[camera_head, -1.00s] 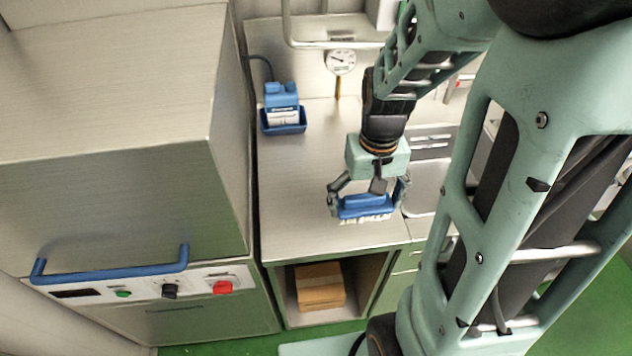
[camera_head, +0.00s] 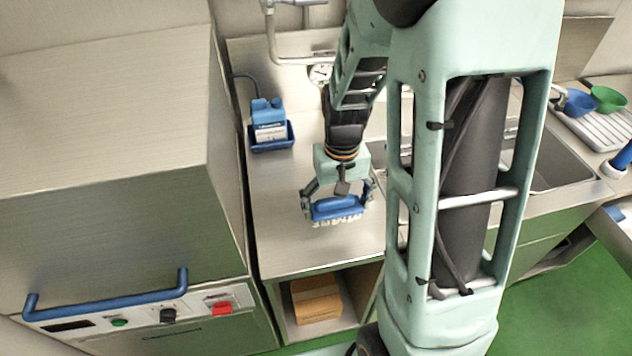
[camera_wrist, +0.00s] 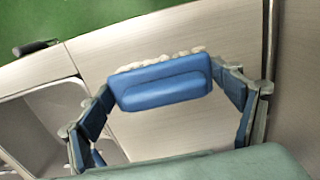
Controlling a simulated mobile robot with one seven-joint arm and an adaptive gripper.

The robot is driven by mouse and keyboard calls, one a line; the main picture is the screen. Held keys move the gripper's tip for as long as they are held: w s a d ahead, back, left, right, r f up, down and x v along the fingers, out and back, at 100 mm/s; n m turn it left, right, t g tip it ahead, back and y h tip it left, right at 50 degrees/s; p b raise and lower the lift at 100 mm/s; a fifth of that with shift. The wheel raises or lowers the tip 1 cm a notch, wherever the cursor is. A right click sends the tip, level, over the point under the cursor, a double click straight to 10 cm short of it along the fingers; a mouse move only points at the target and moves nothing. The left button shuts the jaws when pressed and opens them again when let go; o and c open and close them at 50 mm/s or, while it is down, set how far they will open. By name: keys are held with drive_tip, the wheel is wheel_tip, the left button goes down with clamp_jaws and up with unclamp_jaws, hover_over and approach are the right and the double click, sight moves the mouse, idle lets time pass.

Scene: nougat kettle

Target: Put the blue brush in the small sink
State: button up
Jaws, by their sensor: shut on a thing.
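The blue brush (camera_head: 338,208) has a blue back and pale bristles that face down. My gripper (camera_head: 338,205) is shut on it, one finger at each end, over the steel worktop. The wrist view also shows the brush (camera_wrist: 162,83) between the two fingers. I cannot tell whether the bristles touch the worktop. A sink basin (camera_wrist: 42,122) shows at the left of the wrist view, beside the worktop. In the head view my arm hides most of that basin. A larger sink (camera_head: 560,165) is partly seen to the right of my arm.
A tall steel cabinet (camera_head: 110,190) with a blue handle bounds the left. Blue and green bowls (camera_head: 607,98) lie on a drainer at the far right. The worktop around the brush is clear.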

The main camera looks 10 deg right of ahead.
drive_tip(key=w+f+b, duration=0.1)
drive_tip(key=w+f, duration=0.1)
drive_tip(key=f, duration=0.1)
drive_tip(key=w+a+f+b, duration=0.1)
drive_tip(key=w+f+b, duration=0.1)
drive_tip(key=w, duration=0.1)
drive_tip(key=shift+a+f, duration=0.15)
drive_tip(key=shift+f, duration=0.25)
drive_tip(key=shift+w+f+b, duration=0.15)
drive_tip(key=shift+f+b, duration=0.5)
drive_tip(key=shift+f, duration=0.2)
drive_tip(key=shift+w+f+b, duration=0.1)
drive_tip(key=shift+f+b, duration=0.5)
drive_tip(key=shift+f, duration=0.25)
drive_tip(key=shift+f, duration=0.15)
drive_tip(key=o, duration=1)
drive_tip(key=shift+o, duration=0.2)
